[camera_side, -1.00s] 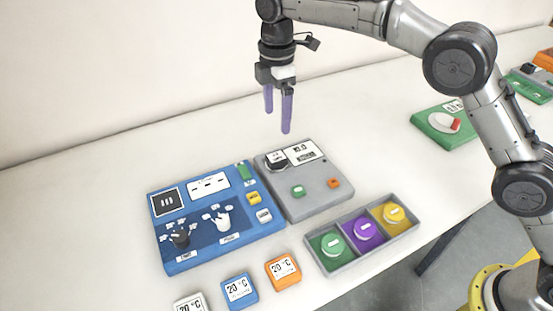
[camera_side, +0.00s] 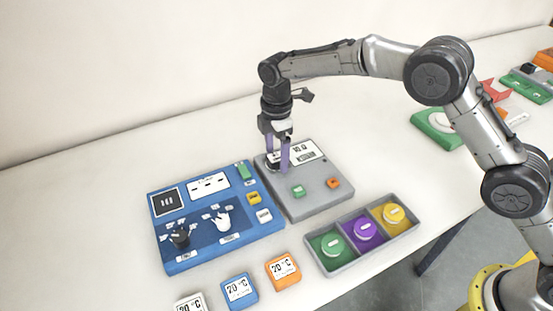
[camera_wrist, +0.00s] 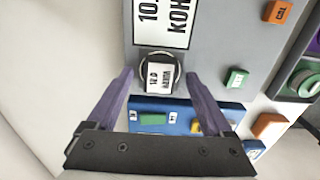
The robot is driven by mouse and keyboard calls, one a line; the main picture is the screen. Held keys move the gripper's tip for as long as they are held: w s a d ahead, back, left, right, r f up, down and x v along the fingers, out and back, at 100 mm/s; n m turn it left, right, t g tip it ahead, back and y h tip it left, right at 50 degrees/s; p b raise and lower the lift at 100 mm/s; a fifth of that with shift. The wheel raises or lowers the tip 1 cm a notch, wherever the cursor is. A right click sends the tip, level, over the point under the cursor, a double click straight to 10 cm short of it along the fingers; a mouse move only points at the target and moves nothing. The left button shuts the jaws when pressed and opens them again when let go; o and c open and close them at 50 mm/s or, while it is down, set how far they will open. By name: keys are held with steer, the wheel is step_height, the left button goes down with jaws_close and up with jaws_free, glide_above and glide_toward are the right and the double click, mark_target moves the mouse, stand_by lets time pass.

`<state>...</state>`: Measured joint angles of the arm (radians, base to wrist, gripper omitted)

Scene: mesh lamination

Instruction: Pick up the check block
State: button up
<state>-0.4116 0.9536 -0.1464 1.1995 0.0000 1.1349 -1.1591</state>
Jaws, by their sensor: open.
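The check block appears to be the small white-labelled block (camera_wrist: 159,78) on a dark round pad (camera_wrist: 145,58) of the grey device (camera_wrist: 215,45). In the side view it is partly hidden by my fingers at the back left of the grey device (camera_side: 318,198). My gripper (camera_side: 277,171) points down over that corner, with its purple fingers spread open. In the wrist view the fingertips of my gripper (camera_wrist: 160,76) stand to either side of the block, with gaps between. Whether the tips are level with the block is hard to tell.
The blue panel (camera_side: 200,250) with a black and a white knob adjoins the grey device. A grey tray (camera_side: 343,266) with green, purple and yellow round pieces is in front. Blue (camera_side: 239,290), orange (camera_side: 283,271) and white (camera_side: 189,304) blocks lie at the front. The table behind is clear.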

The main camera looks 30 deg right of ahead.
jaws_close()
stand_by(0.5)
